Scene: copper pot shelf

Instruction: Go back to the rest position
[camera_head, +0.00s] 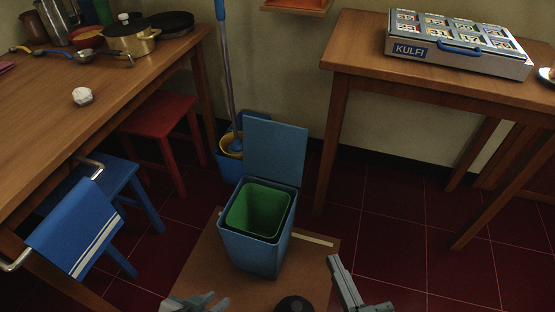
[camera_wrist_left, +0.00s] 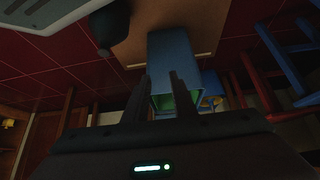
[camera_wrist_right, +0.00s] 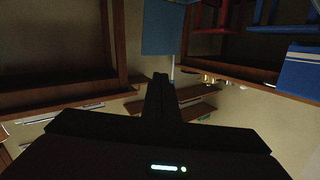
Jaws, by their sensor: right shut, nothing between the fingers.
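My left gripper (camera_head: 200,301) is at the bottom edge of the head view, left of centre, in front of the blue bin. In the left wrist view its two fingers (camera_wrist_left: 161,88) stand apart with nothing held between them. My right gripper (camera_head: 337,264) is low in the head view, right of the bin. In the right wrist view its fingers (camera_wrist_right: 160,80) are together and empty. The blue bin (camera_head: 252,252) stands on a brown mat with its lid (camera_head: 275,151) raised and a green liner (camera_head: 262,208) inside. Both grippers appear clear of it.
A wooden counter (camera_head: 60,130) on the left holds a crumpled white object (camera_head: 82,96), a brass pot (camera_head: 132,38) and pans. Red (camera_head: 158,115) and blue stools (camera_head: 120,185) stand beside it. A table (camera_head: 365,70) at right carries a KULFI box (camera_head: 455,58). Red floor at right is free.

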